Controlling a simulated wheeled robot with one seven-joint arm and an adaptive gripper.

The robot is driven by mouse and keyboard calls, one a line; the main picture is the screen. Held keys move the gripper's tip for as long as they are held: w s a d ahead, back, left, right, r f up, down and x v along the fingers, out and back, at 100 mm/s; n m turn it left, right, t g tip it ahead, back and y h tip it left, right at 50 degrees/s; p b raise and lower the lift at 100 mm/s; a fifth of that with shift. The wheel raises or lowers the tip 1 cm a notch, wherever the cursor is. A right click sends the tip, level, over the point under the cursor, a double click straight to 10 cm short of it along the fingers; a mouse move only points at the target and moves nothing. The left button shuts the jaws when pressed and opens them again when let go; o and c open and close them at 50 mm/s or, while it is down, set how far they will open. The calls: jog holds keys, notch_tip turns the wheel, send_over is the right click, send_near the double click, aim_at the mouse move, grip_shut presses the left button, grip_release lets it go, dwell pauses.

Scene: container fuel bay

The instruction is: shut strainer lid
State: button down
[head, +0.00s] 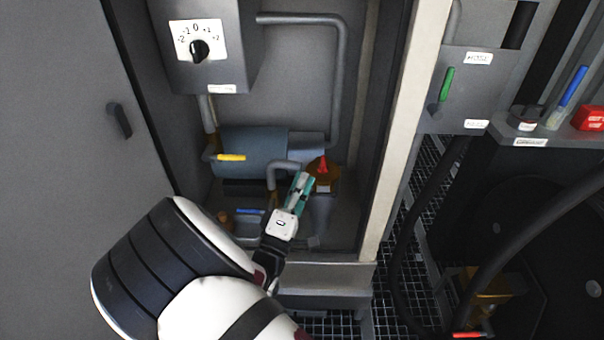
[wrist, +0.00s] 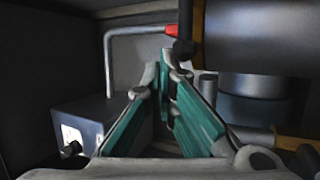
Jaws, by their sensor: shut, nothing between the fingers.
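The strainer appears to be the brass-coloured fitting (head: 328,184) on a grey cylinder low in the cabinet, with a red-tipped handle (head: 323,164) on top. The red tip also shows in the wrist view (wrist: 171,30), on a dark stem beside a large dark cylinder (wrist: 262,38). I cannot tell clearly how far the lid is open. My gripper (head: 304,178) has teal fingers and is just left of the brass fitting in the head view. In the wrist view the gripper (wrist: 163,65) has its fingertips together and empty, below the red tip; contact is unclear.
A blue cylinder (head: 252,148) with a yellow handle (head: 231,157) lies behind my gripper. Grey pipes (head: 340,85) and a dial box (head: 205,50) are above. The cabinet's pale right post (head: 405,120) and bottom sill (head: 325,275) bound the opening.

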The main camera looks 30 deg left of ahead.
jog(key=shift+d+f+b, duration=0.1)
jog(key=shift+f+b, duration=0.55)
jog(key=shift+f, duration=0.75)
